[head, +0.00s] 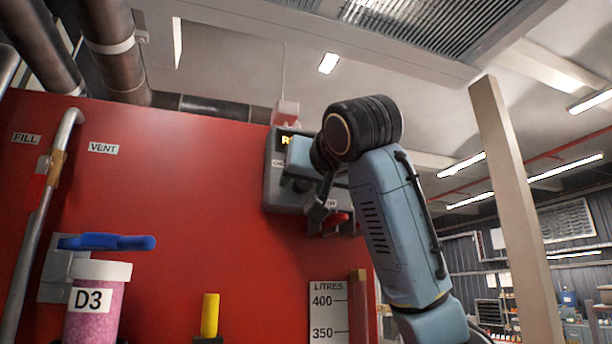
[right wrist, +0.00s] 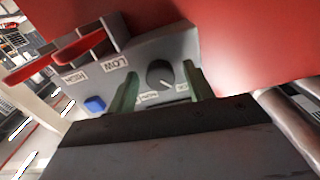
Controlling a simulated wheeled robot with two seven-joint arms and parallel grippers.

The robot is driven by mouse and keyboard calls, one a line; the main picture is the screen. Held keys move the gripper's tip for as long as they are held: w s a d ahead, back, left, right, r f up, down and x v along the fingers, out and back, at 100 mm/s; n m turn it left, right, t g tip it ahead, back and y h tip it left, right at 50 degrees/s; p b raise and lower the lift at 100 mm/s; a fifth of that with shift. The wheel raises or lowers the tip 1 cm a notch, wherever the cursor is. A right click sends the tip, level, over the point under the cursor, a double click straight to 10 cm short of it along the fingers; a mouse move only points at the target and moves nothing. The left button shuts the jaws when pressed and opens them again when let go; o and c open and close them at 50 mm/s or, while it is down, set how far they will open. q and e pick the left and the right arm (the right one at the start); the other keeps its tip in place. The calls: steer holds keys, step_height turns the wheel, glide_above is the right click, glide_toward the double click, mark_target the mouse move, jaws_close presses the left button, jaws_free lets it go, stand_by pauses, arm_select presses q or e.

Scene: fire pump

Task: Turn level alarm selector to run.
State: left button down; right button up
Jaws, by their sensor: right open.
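The level alarm selector is most likely the round dark knob (right wrist: 160,74) on the face of the grey control box (head: 275,190). A pale mark on the knob points down and right in the right wrist view. Small labels beside it are too blurred to read. My right gripper (head: 319,208) is in front of the box. In the right wrist view its two green fingers stand apart, one on each side of the knob, with nothing clearly gripped. Whether they touch the knob cannot be told. In the head view my arm hides the knob. My left gripper is not in view.
On the box are a blue button (right wrist: 95,104) and red levers (right wrist: 80,46) near LOW and HIGH labels. The red tank wall (head: 200,200) carries a LITRES scale (head: 328,315). A blue handle (head: 105,242), D3 jar (head: 93,310) and yellow handle (head: 210,315) stand left.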

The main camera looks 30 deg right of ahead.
steer(key=c, duration=1)
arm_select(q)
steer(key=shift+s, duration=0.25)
